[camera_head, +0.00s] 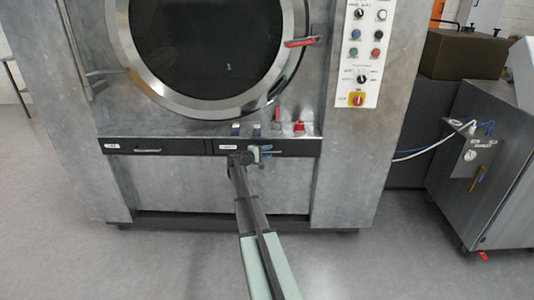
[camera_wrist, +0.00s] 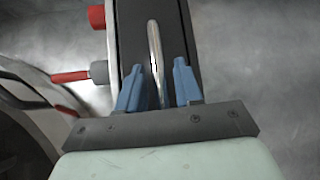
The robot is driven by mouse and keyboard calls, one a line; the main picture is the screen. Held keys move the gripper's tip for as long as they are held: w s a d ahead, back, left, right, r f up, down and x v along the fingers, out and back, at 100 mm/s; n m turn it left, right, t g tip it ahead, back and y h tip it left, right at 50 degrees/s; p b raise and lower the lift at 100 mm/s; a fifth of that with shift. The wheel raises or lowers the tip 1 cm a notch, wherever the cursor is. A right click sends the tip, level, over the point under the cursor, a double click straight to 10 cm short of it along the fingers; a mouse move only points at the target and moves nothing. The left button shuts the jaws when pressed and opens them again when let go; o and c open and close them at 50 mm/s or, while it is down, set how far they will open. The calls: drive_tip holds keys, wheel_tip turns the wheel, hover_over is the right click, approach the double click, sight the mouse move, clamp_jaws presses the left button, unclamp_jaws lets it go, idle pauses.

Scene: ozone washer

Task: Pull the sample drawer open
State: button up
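Two black drawer fronts sit side by side below the round door, both flush with the machine. The right drawer (camera_head: 300,147) has a small white label, too small to read, as does the left drawer (camera_head: 180,146). My gripper (camera_head: 267,152) is at the right drawer's handle. In the wrist view my gripper (camera_wrist: 157,70) has its two blue fingers apart, one on each side of the metal bar handle (camera_wrist: 154,45). The left finger is close to the bar, and a gap shows on the right. I cannot tell whether either finger touches it.
A red-handled valve (camera_head: 299,127) and small blue-topped fittings (camera_head: 257,130) stick out just above the drawers. The round door (camera_head: 205,45) has a red-gripped handle (camera_head: 300,42). A metal cabinet (camera_head: 500,160) stands at right. The floor in front is clear apart from my arm.

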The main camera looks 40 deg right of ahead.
clamp_jaws()
drive_tip(key=shift+s+a, duration=0.1)
idle(0.3)
drive_tip(key=s+a, duration=1)
drive_tip(key=shift+a, duration=0.15)
drive_tip(key=shift+o, duration=0.7)
unclamp_jaws()
drive_tip(key=shift+s, duration=0.1)
drive_tip(key=a+r, duration=0.2)
drive_tip(key=a, duration=1.1)
drive_tip(key=shift+a, duration=0.3)
